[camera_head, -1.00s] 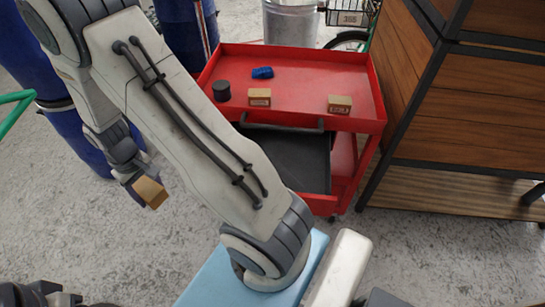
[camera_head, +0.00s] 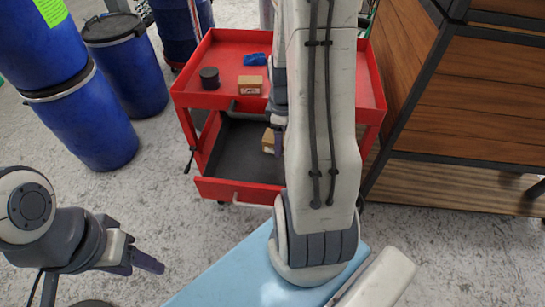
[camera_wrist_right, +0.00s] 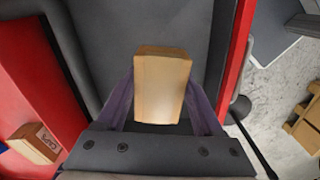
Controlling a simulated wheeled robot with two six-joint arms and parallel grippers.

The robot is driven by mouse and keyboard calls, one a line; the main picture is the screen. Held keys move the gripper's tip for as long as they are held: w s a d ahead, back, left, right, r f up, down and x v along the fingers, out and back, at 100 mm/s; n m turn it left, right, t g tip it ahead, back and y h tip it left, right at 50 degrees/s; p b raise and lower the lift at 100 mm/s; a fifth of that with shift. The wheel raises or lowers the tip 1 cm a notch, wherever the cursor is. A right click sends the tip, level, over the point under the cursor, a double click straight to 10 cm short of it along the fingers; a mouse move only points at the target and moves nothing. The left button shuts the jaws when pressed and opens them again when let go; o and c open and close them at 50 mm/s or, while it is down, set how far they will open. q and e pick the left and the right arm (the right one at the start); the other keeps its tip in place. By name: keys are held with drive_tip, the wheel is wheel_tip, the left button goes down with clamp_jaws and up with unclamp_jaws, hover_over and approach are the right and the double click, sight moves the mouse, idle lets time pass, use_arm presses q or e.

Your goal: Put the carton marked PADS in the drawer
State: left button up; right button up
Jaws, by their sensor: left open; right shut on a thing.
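My right gripper (camera_head: 275,122) is shut on a tan carton (camera_head: 268,141), over the open dark-floored drawer (camera_head: 230,188) of the red cart. The right wrist view shows this carton (camera_wrist_right: 162,85) between the purple fingers, with the grey drawer floor behind it. No marking is readable on the held carton, so I cannot tell whether it is the PADS one, nor whether it touches the drawer floor. My left gripper (camera_head: 146,262) is open and empty, low at the left, away from the cart.
Another labelled carton (camera_head: 250,85), a black cylinder (camera_head: 209,78) and a blue item (camera_head: 255,59) stand on the cart top (camera_head: 225,50). My right arm hides the cart top's right part. Blue barrels (camera_head: 85,115) stand left, a wooden cabinet (camera_head: 470,110) right.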

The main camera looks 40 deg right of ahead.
drive_tip(key=s+d+n, duration=0.2)
drive_tip(key=s+d, duration=0.1)
drive_tip(key=s, duration=0.1)
drive_tip(key=b, duration=0.2)
hover_over(261, 166)
wheel_tip(261, 166, down, 7)
drive_tip(key=shift+s+f, duration=0.1)
drive_tip(key=shift+f, duration=2.1)
drive_tip(key=shift+f+b, duration=0.2)
drive_tip(key=shift+b, duration=0.15)
drive_tip(key=o, duration=1.5)
